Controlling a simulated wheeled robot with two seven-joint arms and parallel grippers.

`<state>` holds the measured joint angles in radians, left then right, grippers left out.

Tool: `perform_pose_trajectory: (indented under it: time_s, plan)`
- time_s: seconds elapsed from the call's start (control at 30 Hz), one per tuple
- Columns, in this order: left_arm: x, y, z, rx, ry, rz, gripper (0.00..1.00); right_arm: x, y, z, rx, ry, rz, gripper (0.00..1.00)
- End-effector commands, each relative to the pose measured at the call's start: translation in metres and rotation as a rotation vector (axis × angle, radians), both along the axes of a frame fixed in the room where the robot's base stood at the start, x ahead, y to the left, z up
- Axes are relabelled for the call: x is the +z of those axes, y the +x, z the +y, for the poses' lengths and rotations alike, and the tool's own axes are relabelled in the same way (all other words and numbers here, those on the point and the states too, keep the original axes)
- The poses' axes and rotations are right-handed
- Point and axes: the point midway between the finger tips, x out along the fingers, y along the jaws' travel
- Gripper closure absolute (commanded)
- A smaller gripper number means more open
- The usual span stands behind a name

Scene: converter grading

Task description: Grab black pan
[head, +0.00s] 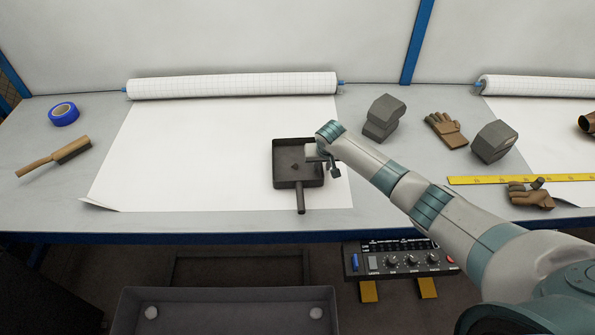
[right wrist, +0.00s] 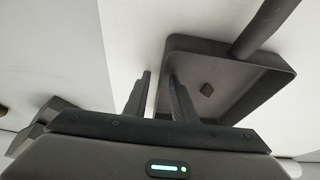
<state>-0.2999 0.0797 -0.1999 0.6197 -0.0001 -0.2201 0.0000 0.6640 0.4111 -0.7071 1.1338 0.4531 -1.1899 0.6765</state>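The black pan (head: 287,181) is a square, shallow, dark pan on the white paper at the table's middle, its handle pointing to the front edge. In the right wrist view the pan (right wrist: 235,65) lies to the right, its handle at the top. A small dark lump (head: 294,167) sits inside it. My right gripper (head: 322,161) is at the pan's right side. In the right wrist view its two fingers (right wrist: 160,76) are apart, with a side wall of the pan appearing between them. I cannot tell whether they touch it. My left gripper is not in view.
A paper roll (head: 230,86) lies behind. Blue tape (head: 63,114) and a brush (head: 60,155) are left. Grey blocks (head: 383,115), gloves (head: 447,130) and a yellow ruler (head: 500,180) are right. A control box (head: 400,261) and grey bin (head: 225,300) are below the front edge.

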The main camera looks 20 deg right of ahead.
Motion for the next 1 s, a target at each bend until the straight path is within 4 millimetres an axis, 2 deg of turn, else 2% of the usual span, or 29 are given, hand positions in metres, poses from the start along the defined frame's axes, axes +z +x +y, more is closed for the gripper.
perform_pose_trajectory:
  time_s: [0.03,0.1,0.67,0.83,1.0]
  plan:
    - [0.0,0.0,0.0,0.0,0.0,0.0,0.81,0.0,0.0,0.0,0.0,0.0,0.0,0.88]
    - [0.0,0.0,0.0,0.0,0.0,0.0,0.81,0.0,0.0,0.0,0.0,0.0,0.0,1.0]
    - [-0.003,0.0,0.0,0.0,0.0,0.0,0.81,0.006,0.001,0.0,0.001,0.001,-0.002,1.0]
    - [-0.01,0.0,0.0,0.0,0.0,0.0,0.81,0.019,0.001,0.0,0.001,0.001,-0.003,1.0]
    - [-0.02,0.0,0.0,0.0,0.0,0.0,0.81,0.041,-0.001,-0.001,0.001,0.001,-0.003,1.0]
